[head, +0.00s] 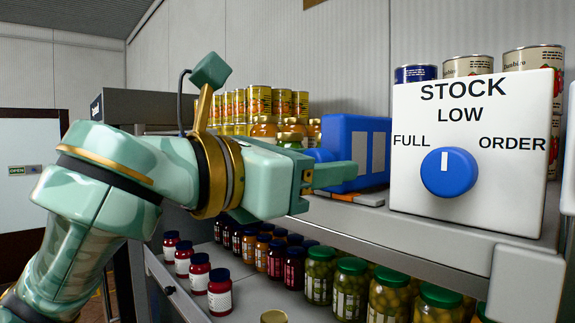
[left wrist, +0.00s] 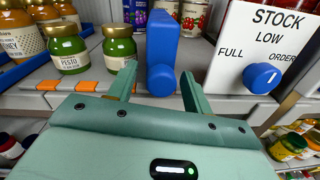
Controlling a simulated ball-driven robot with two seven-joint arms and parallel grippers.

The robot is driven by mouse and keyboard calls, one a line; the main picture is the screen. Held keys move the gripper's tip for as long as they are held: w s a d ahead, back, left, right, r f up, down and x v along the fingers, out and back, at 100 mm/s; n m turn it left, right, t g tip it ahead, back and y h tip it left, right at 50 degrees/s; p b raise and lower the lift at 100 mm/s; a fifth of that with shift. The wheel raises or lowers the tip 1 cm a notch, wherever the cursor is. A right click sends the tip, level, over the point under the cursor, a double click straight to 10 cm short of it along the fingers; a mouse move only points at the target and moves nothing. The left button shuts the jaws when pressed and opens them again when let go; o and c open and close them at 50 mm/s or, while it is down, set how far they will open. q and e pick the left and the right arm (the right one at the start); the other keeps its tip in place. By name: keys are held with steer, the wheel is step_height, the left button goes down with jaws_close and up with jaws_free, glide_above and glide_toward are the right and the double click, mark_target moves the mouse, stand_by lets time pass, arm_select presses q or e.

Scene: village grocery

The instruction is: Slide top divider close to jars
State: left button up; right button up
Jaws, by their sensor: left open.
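The blue divider (head: 352,135) stands upright on the top shelf, between the jars and the stock sign. In the left wrist view the divider (left wrist: 174,40) has a round blue knob (left wrist: 161,80) at its front. My left gripper (head: 335,178) is at the shelf front with its fingers open. In the left wrist view the gripper (left wrist: 160,85) has one finger on each side of the knob; I cannot tell whether either touches it. Green pesto jars (left wrist: 119,46) stand left of the divider, with a gap between. In the head view the jars (head: 291,138) are partly hidden by my arm.
A white stock sign (head: 470,180) with a blue dial (head: 449,172) stands close on the divider's right. Tins (head: 533,60) are behind it. The shelf edge carries orange strips (left wrist: 89,87). Jars (head: 320,275) fill the lower shelf.

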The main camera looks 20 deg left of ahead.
arm_select(q)
steer(key=shift+s, duration=0.1)
steer(key=b+v, duration=0.4)
steer(key=v, duration=1.2)
